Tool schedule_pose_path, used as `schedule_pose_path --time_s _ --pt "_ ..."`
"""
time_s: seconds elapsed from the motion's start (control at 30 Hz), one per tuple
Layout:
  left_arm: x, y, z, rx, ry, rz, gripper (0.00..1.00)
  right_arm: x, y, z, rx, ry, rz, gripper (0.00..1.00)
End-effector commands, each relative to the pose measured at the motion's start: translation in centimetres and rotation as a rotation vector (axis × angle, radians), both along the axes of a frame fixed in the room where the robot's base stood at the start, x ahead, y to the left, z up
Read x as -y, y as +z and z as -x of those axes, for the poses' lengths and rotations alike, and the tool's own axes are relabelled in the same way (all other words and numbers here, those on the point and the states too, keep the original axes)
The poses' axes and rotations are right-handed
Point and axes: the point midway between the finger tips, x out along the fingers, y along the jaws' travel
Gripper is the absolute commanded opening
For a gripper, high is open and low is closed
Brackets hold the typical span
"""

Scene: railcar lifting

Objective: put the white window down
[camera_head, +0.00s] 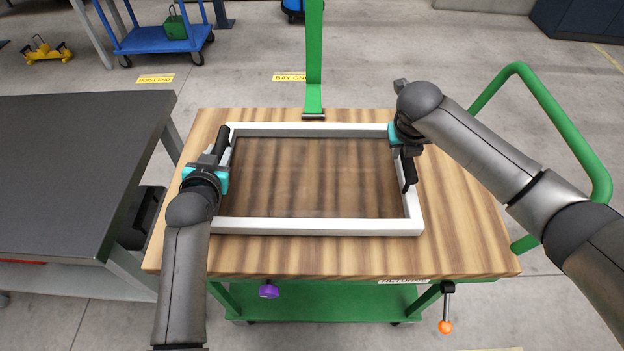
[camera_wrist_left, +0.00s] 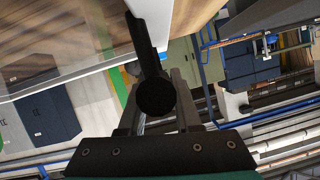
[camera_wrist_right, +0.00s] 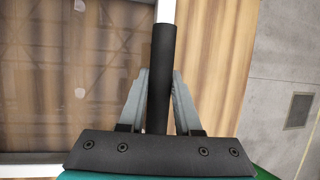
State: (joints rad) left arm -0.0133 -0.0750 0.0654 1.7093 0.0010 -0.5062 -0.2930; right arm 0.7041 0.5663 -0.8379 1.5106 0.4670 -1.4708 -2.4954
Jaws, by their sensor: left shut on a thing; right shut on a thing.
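The white window (camera_head: 320,226), a white rectangular frame with a clear pane, lies flat over the wooden top (camera_head: 450,235) of a green cart. I cannot tell whether it touches the wood or hangs just above it. My left gripper (camera_head: 212,161) is shut on the black handle (camera_head: 222,143) at the window's left side. This handle also shows in the left wrist view (camera_wrist_left: 146,50). My right gripper (camera_head: 408,149) is shut on the black handle (camera_head: 409,175) at the right side. In the right wrist view that handle (camera_wrist_right: 161,75) stands between the fingers.
A green post (camera_head: 314,55) rises behind the cart top, and a green rail (camera_head: 555,115) bends along its right. A dark table (camera_head: 70,170) stands close on the left. A blue trolley (camera_head: 150,40) is farther back. Bare wood surrounds the window.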

Motion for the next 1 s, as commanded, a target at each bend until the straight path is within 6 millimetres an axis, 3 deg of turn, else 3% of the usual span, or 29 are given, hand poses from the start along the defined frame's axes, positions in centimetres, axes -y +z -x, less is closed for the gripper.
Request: schedule_pose_path --time_s 0.23,0.27,0.5,0.83,1.0 --pt "0.0 -0.3 -0.2 0.016 0.000 -0.001 0.00 0.0 -0.5 -0.3 0.010 -0.001 -0.001 0.00" --pt "0.0 -0.8 0.0 0.000 0.000 0.000 0.36 0.0 -0.8 0.0 0.000 0.000 0.001 0.36" --pt "0.0 -0.7 0.0 0.000 0.000 0.000 0.62 0.0 -0.7 0.0 0.000 0.000 0.001 0.62" --pt "0.0 -0.6 0.2 0.001 0.000 0.000 0.62 0.0 -0.7 0.0 0.000 0.000 0.000 0.62" --pt "0.0 -0.1 1.6 0.000 0.000 0.000 0.62 0.0 -0.7 0.0 0.000 0.000 0.000 0.62"
